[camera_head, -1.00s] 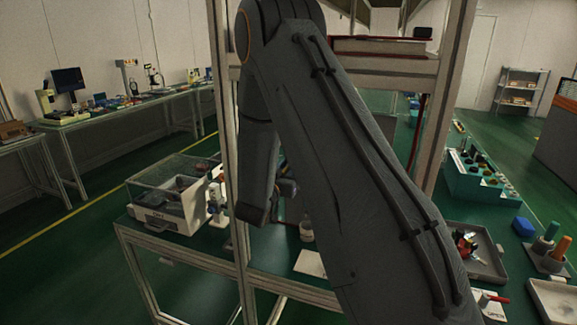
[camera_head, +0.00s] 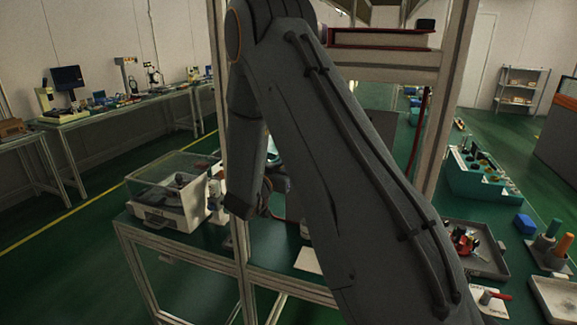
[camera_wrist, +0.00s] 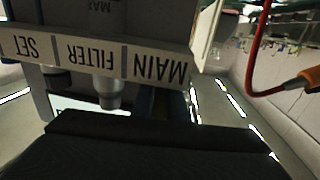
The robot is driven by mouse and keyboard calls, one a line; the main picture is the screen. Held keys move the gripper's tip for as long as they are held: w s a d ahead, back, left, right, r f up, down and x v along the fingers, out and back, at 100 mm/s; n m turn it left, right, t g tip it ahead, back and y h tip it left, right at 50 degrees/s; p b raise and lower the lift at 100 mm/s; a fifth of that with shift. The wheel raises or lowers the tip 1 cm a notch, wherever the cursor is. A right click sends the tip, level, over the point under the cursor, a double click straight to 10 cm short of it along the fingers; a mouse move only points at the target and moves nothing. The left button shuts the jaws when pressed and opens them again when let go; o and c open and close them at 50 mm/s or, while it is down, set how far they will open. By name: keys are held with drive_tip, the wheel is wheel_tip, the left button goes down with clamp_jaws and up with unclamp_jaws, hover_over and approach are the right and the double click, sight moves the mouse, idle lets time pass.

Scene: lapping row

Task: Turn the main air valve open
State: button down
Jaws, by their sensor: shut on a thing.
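In the wrist view, the picture is upside down. A pale label strip (camera_wrist: 100,57) reads MAIN, FILTER and SET. Below the word MAIN a dark bluish part (camera_wrist: 158,103), likely at the main air valve, shows partly above my gripper (camera_wrist: 150,145). My gripper is the large dark shape filling the bottom of that view. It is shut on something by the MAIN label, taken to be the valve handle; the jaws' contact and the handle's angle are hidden. In the head view my arm covers the valve and the gripper.
A grey filter bowl (camera_wrist: 108,93) sits close beside the gripper. A red hose (camera_wrist: 266,55) with an orange end (camera_wrist: 302,80) hangs at right. In the head view, a frame post (camera_head: 238,240) stands close to my arm, near a clear-lidded machine (camera_head: 172,195).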

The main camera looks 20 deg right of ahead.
drive_tip(key=c, duration=1.8)
unclamp_jaws()
drive_tip(key=shift+r, duration=0.1)
wheel_tip(320, 180, up, 10)
drive_tip(key=shift+f+b, duration=0.1)
drive_tip(key=shift+b, duration=1)
